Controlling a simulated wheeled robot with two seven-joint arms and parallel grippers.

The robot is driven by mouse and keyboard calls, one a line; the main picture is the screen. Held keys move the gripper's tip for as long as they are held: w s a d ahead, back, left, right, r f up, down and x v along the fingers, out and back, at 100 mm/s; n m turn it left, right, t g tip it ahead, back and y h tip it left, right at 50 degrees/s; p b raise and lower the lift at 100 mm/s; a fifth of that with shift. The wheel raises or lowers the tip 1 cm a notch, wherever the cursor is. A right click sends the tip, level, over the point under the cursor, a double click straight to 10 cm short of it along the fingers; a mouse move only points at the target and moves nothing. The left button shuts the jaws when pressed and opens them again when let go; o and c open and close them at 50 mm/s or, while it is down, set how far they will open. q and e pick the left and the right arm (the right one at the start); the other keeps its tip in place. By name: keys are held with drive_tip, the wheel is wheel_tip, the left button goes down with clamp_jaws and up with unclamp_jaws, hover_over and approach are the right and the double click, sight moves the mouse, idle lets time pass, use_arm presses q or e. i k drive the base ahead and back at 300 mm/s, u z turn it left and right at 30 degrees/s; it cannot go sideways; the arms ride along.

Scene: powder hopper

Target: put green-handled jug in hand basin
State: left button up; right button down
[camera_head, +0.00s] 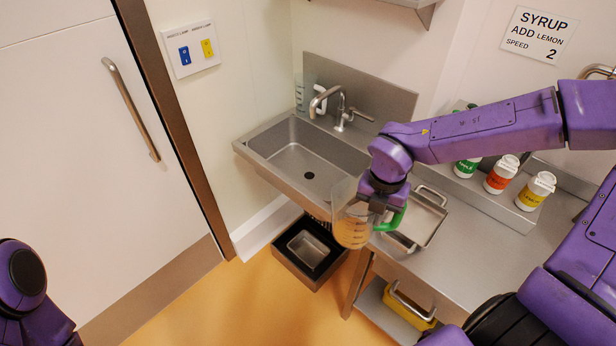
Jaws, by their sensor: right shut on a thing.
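The green-handled jug (351,226) is clear, with marks on its side and a green handle (395,220). My right gripper (382,200) is shut on the jug at its handle side, and partly hides it. The jug hangs roughly upright in front of the basin's right front edge, with orange showing through its wall; I cannot tell whether it holds anything. The hand basin (272,156) is a steel sink with a dark drain, and its bowl looks empty. Only part of my left arm shows at the lower left; its gripper is out of view.
A tap (341,112) stands behind the basin, with a clear white-handled jug (301,94) at its back left corner. A steel tray (432,216) lies on the counter right of the basin. Bottles (502,174) line the ledge. A black bin (290,262) sits below.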

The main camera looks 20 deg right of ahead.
sight(308, 182)
drive_tip(key=i, duration=1)
